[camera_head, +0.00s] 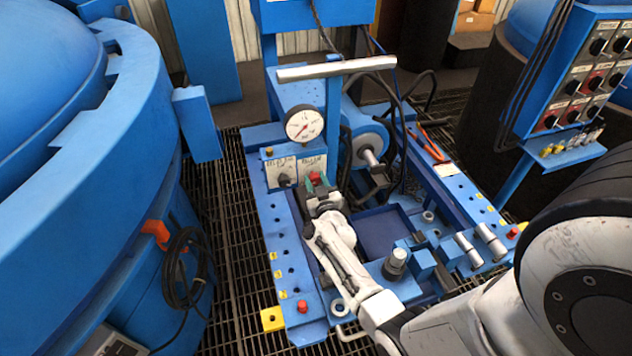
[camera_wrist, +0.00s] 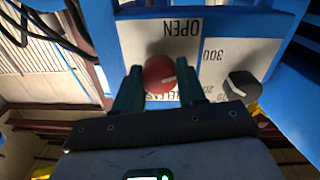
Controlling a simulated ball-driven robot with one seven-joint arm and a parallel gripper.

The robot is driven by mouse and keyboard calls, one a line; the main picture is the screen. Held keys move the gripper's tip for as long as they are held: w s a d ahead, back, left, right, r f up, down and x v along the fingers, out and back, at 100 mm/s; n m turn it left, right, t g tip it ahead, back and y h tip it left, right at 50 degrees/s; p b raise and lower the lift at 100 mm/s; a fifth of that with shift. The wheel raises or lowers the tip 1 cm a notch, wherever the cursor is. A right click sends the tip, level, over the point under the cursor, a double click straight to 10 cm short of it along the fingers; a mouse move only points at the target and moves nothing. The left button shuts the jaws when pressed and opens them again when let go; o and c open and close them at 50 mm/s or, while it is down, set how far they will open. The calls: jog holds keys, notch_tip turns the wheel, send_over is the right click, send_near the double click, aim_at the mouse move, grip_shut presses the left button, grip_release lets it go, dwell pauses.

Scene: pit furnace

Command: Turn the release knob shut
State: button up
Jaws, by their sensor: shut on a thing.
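The red release knob (camera_wrist: 160,74) sits on a white plate (camera_wrist: 140,38) marked OPEN and RELEASE, which reads upside down in the wrist view. A pale mark shows on the knob's right side. My gripper (camera_wrist: 160,85) has its two green-grey fingers on either side of the knob and is shut on it. In the head view the red knob (camera_head: 315,177) shows just beyond my gripper (camera_head: 320,190), partly hidden by it. My arm reaches in from the lower right.
A black knob (camera_wrist: 240,86) with a numbered scale is close beside the release knob. A round gauge (camera_head: 305,124) stands above the panel. A bar handle (camera_head: 322,68) crosses over it. Hoses and a motor lie to the right. A large blue furnace (camera_head: 90,150) fills the left.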

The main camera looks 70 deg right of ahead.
jog(key=shift+m, duration=0.3)
jog(key=m, duration=0.9)
jog(key=shift+s+m+y+b, duration=0.1)
jog(key=shift+m+y+b, duration=0.2)
jog(key=shift+m+b, duration=0.1)
jog(key=m, duration=0.5)
jog(key=shift+f+b, duration=0.1)
jog(key=shift+b, duration=0.3)
jog(key=m+b, duration=0.1)
jog(key=m, duration=0.4)
jog(key=shift+t, duration=0.3)
jog(key=shift+s+m, duration=0.1)
jog(key=shift+m, duration=0.3)
jog(key=o, duration=1.1)
jog(key=shift+d, duration=0.1)
jog(key=shift+c, duration=0.2)
